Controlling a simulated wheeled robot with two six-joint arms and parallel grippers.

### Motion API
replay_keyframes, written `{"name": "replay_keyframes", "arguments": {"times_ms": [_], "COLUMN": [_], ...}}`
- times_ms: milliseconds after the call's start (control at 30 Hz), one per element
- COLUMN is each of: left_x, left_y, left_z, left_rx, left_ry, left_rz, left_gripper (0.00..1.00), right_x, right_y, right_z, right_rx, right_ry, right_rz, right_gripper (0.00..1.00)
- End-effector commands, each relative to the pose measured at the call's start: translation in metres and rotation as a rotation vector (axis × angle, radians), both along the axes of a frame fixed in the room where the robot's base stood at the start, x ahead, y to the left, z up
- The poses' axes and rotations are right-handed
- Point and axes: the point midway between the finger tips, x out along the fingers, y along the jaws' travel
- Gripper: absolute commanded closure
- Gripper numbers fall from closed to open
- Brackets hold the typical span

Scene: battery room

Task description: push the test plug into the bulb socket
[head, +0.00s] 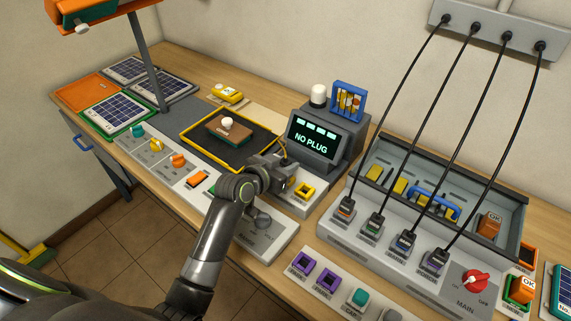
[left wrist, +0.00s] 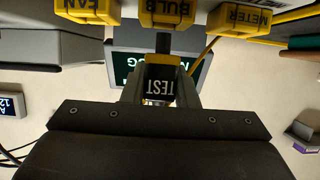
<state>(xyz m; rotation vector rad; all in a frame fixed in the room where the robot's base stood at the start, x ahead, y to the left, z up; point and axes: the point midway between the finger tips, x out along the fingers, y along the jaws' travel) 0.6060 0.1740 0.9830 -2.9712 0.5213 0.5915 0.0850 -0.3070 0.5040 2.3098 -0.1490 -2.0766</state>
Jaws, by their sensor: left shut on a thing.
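My left gripper (head: 284,174) is shut on the test plug (left wrist: 160,86), a dark block labelled TEST with a yellow band. In the left wrist view the plug's dark front end points at the yellow bulb socket (left wrist: 167,13), labelled BULB, and lines up closely with it. I cannot tell whether the tip touches the socket. The fan socket (left wrist: 88,10) and meter socket (left wrist: 240,18) flank it. In the head view my gripper hides the plug and most of the sockets; one yellow socket (head: 304,190) shows. My right gripper is not in view.
The tester's screen (head: 311,140) reads NO PLUG, close behind my gripper. A yellow cable (head: 283,148) rises beside it. A grey charging box (head: 405,235) with several black-corded plugs stands to the right. A black tray (head: 197,147) with a brown block lies to the left.

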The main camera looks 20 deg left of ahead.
Motion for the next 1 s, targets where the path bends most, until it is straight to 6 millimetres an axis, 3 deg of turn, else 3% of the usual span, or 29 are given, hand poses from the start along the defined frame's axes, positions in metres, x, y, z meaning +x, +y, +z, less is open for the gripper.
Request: {"name": "replay_keyframes", "arguments": {"times_ms": [1000], "left_x": [0.000], "left_y": [0.000], "left_z": [-0.010], "left_rx": [-0.001], "left_ry": [0.000], "left_rz": [0.000], "left_gripper": [0.96], "right_x": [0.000], "right_y": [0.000], "right_z": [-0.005], "right_rx": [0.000], "right_ry": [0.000], "right_rz": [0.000], "right_gripper": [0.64]}}
